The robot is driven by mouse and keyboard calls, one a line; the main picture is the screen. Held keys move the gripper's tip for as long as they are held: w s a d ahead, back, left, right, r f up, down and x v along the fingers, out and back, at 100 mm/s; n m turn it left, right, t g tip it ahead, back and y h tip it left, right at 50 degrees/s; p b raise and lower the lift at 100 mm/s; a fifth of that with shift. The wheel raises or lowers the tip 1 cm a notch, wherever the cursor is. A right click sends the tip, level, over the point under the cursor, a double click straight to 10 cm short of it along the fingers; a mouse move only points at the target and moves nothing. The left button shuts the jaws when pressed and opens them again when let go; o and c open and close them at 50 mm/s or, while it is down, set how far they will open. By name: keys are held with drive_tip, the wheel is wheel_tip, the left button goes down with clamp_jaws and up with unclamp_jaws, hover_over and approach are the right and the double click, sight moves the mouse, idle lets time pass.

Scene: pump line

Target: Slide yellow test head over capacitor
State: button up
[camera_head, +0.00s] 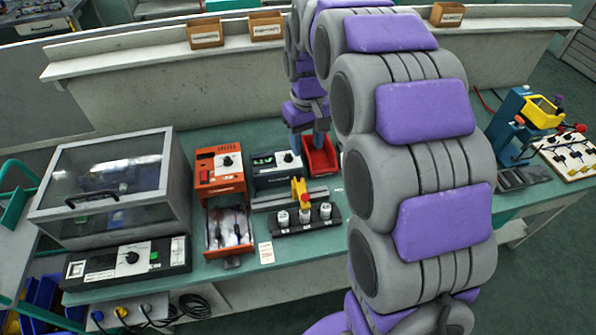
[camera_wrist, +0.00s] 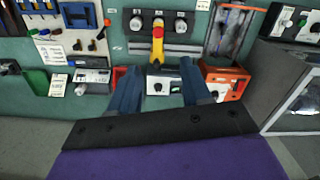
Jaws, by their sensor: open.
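The yellow test head (camera_head: 298,186), with a red knob on it, sits at the grey rail (camera_head: 270,203) behind a black holder (camera_head: 290,230). Three pale capacitors stand in the holder: left (camera_head: 282,219), middle (camera_head: 304,216) and right (camera_head: 325,211). The head lines up with the middle capacitor; I cannot tell whether it covers any of it. In the wrist view the test head (camera_wrist: 157,52) points toward the middle capacitor (camera_wrist: 158,23). My gripper (camera_head: 308,143) has blue fingers and is behind the head, apart from it. In the wrist view my gripper (camera_wrist: 161,82) is open and empty.
A grey meter (camera_head: 277,172) and an orange unit (camera_head: 220,172) stand left of the gripper. A red bin (camera_head: 320,158) is close to the fingers. An open drawer of parts (camera_head: 229,230) is left of the holder. A clear-lidded case (camera_head: 110,190) stands farther left.

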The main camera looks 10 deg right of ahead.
approach(299, 172)
drive_tip(key=shift+n, duration=0.4)
drive_tip(key=f+b, duration=0.2)
drive_tip(key=f, duration=0.2)
drive_tip(key=f+b, duration=0.2)
drive_tip(key=f, duration=0.3)
drive_tip(key=shift+s+a+b, duration=0.1)
drive_tip(key=shift+s+b, duration=0.1)
drive_tip(key=shift+b, duration=0.1)
clamp_jaws()
